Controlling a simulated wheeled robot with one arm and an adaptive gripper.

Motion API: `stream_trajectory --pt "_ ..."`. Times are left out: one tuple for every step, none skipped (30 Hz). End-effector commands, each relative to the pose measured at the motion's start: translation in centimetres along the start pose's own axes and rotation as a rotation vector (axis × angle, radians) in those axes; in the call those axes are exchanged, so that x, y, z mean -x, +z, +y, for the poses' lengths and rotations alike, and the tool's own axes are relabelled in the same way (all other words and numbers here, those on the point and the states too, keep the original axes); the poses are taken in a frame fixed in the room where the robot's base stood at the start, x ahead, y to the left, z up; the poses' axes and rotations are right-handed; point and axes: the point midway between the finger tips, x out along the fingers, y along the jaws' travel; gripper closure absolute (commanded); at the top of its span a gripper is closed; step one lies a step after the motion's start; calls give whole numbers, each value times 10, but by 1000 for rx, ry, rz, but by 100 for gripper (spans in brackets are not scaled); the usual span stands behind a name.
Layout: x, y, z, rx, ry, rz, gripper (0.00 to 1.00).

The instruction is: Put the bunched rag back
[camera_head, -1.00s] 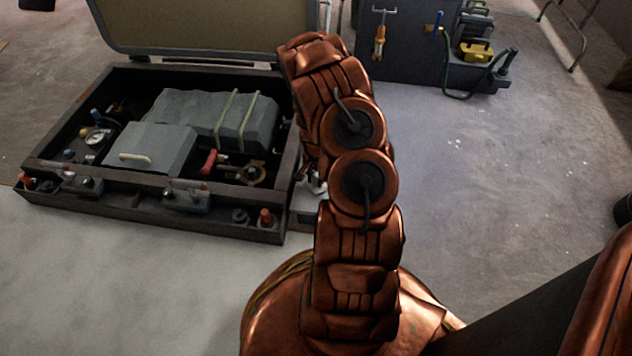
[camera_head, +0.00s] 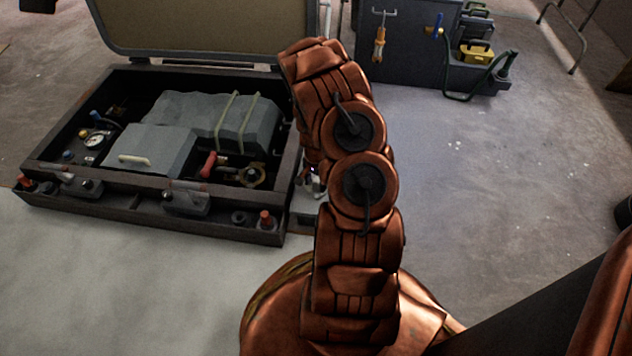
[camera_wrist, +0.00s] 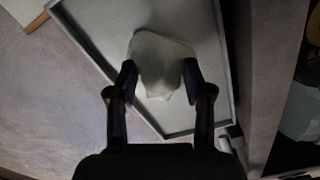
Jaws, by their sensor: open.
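The bunched rag (camera_wrist: 160,58) is a pale, crumpled lump in the wrist view. It lies over a shallow grey tray (camera_wrist: 92,28) with a raised rim. My gripper (camera_wrist: 159,78) is open, with one dark finger on each side of the rag's near part. I cannot tell whether the fingers touch the cloth. In the head view my arm hides the rag and the gripper; only a small bit of the gripper area shows beside the open case.
An open dark case (camera_head: 150,228) with grey blocks, a gauge and fittings stands left of my arm. A dark tool stand (camera_head: 405,50) with hanging tools is at the back. The floor to the right (camera_head: 470,200) is clear.

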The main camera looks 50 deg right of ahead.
Motion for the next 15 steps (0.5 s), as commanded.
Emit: stream_trajectory --pt "1 0 0 0 0 0 49" --pt "2 0 0 0 0 1 49" --pt "5 0 0 0 0 0 49" --pt "9 0 0 0 0 0 49" --pt "13 0 0 0 -1 0 49" --pt "19 0 0 -1 -1 0 49" --pt "24 0 0 -1 -1 0 49" --pt "30 0 -1 -1 -2 1 49" --pt "38 -1 -1 -1 -2 2 49" --pt "45 -1 -1 0 -3 3 49" --pt "51 -1 -1 1 -3 3 49" --pt "59 -1 -1 1 -3 4 49" --pt "65 -1 -2 1 -3 4 49" --pt "71 -1 -1 1 -3 4 49" --pt "78 -1 -1 1 -2 4 49"
